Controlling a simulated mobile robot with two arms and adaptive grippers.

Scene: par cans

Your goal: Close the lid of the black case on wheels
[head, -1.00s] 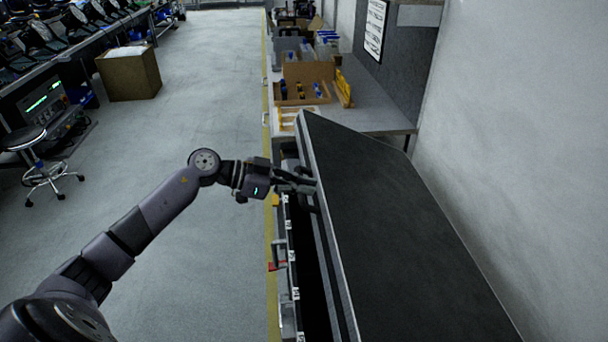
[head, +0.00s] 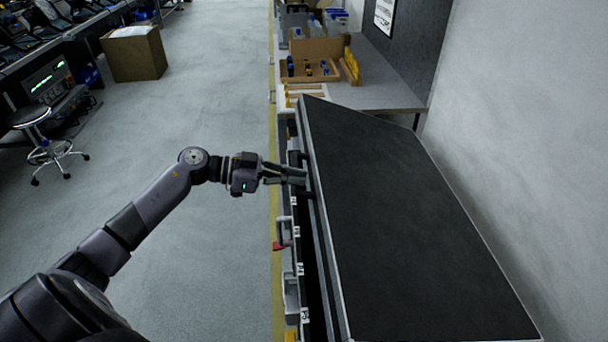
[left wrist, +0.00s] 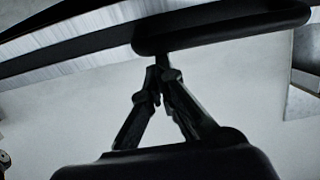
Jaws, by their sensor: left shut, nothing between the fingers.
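The black case's lid (head: 415,225) is tilted, partly lowered over the case body (head: 298,262), with a dark gap along its left edge. My left gripper (head: 304,177) is shut and empty at the lid's left edge, towards the far end. In the left wrist view, the fingertips (left wrist: 160,68) meet just below a dark handle-like bar (left wrist: 220,28) on the lid's edge. Whether they touch it I cannot tell. The case's wheels are hidden. My right gripper is not in view.
A grey workbench (head: 385,82) with a wooden tray (head: 310,68) stands beyond the case. A white wall (head: 530,130) runs along the right. Open floor (head: 205,130) lies left, with a stool (head: 38,120) and a cardboard box (head: 134,53) farther off.

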